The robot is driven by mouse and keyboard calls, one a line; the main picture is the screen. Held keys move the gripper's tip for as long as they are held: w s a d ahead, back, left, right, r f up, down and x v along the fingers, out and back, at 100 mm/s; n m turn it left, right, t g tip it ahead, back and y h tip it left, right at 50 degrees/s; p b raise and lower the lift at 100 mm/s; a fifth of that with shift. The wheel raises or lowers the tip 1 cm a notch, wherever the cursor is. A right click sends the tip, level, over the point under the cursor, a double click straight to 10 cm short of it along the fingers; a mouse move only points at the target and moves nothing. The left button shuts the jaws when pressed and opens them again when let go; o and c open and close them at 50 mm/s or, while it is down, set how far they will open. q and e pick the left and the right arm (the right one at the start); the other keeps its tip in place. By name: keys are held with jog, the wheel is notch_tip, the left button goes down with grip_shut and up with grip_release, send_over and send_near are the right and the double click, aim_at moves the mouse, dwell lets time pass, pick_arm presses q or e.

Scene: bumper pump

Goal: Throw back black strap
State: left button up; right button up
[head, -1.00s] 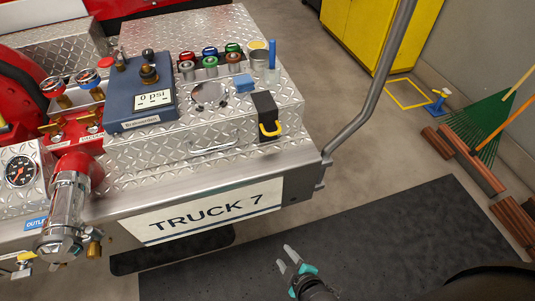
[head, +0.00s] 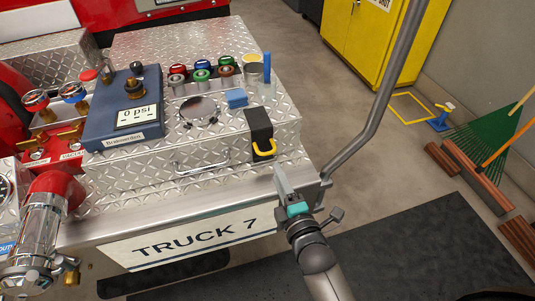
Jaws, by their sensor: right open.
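The black strap (head: 259,125) lies over the front right edge of the diamond-plate box (head: 215,162) on the truck bumper. A yellow loop (head: 264,150) hangs at its lower end, against the box front. My right gripper (head: 284,179) is open and empty, just below and right of the yellow loop, in front of the bumper edge. It appears apart from the strap. My left gripper is not in view.
A bent grey rail (head: 374,118) rises close to the right of my right gripper. A blue gauge box (head: 122,118) and several coloured caps stand on the plate. The TRUCK 7 sign (head: 190,240) is on the bumper front.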

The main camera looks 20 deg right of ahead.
aim_at(268, 153)
jog(key=w, duration=0.3)
jog(key=w+b, duration=0.1)
jog(key=w, duration=0.2)
jog(key=w+f+b, duration=0.1)
jog(key=w, duration=0.2)
jog(key=shift+w+a, duration=0.15)
jog(key=shift+w, duration=0.1)
grip_shut()
dwell(1.1)
